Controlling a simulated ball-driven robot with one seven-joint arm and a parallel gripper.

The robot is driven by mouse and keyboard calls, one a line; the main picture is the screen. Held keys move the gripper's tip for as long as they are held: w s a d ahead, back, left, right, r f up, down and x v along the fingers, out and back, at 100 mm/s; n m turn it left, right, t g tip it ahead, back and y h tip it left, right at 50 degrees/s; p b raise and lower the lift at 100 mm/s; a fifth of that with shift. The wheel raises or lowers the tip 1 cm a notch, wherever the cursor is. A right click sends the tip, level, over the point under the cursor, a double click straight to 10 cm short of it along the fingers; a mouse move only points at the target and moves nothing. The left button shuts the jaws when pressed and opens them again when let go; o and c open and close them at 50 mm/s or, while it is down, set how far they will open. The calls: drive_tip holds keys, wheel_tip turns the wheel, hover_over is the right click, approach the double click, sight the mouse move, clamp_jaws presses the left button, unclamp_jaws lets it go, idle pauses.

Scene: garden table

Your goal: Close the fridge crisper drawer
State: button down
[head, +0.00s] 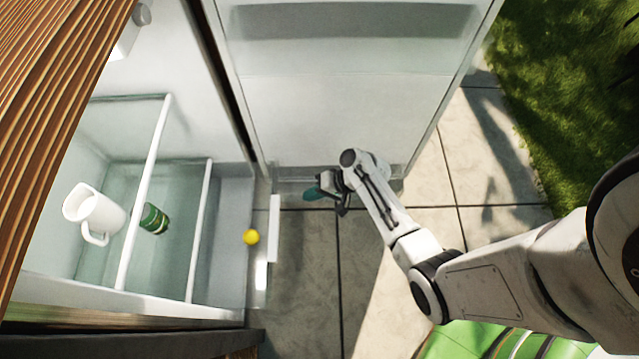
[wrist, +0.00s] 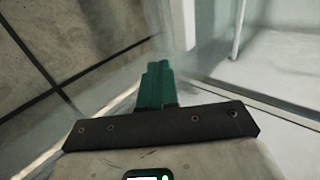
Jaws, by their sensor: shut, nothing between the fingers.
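The fridge stands open at the left in the head view. Its crisper drawer, with a white front panel (head: 274,228), sits low and sticks out past the fridge's front edge. A yellow ball (head: 251,237) shows just behind that panel. My gripper (head: 313,193) has teal fingers and is shut and empty. It is to the right of and above the panel in the picture, near the lower edge of the open door, apart from the panel. In the wrist view the teal fingers (wrist: 155,80) are together, with pale fridge parts to their right.
The open fridge door (head: 345,110) stands behind my gripper. A white mug (head: 92,212) and a green can (head: 154,219) are inside the fridge behind white shelf bars (head: 200,230). Bare paving (head: 310,290) lies in front of the drawer.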

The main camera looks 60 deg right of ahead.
drive_tip(key=w+a+f+b, duration=0.2)
drive_tip(key=w+a, duration=0.2)
drive_tip(key=w, duration=0.1)
drive_tip(key=shift+w+f+b, duration=0.3)
drive_tip(key=shift+f+b, duration=0.05)
drive_tip(key=shift+f, duration=0.05)
drive_tip(key=shift+a, duration=0.1)
